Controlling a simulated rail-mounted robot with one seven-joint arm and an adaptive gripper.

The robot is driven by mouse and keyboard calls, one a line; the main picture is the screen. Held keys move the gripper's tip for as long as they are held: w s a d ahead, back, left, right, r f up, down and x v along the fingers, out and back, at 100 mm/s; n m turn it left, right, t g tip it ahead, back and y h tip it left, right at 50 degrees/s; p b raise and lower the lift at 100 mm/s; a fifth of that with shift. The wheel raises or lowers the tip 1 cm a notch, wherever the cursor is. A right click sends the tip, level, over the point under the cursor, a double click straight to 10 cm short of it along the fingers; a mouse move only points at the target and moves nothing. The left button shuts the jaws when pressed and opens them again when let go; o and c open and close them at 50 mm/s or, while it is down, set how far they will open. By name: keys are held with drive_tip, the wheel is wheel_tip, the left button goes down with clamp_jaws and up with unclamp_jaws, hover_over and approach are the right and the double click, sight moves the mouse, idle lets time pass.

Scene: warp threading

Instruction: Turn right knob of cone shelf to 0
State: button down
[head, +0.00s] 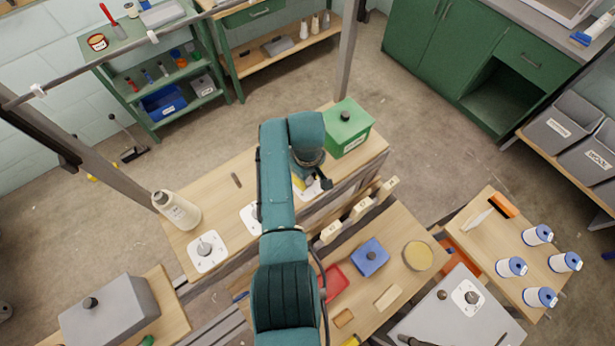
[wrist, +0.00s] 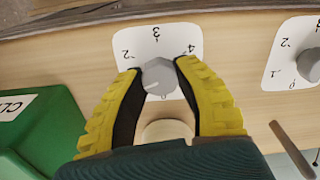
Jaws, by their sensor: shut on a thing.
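The cone shelf's light wooden top (head: 225,190) carries a row of white dial plates with grey knobs. The right knob's plate (head: 312,190), nearest the green box, is partly hidden under my arm in the head view. In the wrist view its grey knob (wrist: 159,77) sits between the yellow fingers of my gripper (wrist: 160,82), which is shut on it.
A green box (head: 347,128) stands close by at the shelf's right end. The middle dial plate (head: 250,217) and left dial plate (head: 208,262) lie along the top. A cream cone (head: 177,210) stands at the left end. Wooden blocks (head: 360,209) line the near side.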

sight(308, 180)
drive_tip(key=n, duration=0.7)
drive_tip(key=shift+f, duration=0.1)
drive_tip(key=n, duration=0.6)
drive_tip(key=shift+n, duration=0.4)
drive_tip(key=c, duration=0.7)
unclamp_jaws()
wheel_tip(308, 180, up, 12)
drive_tip(key=shift+r, duration=0.1)
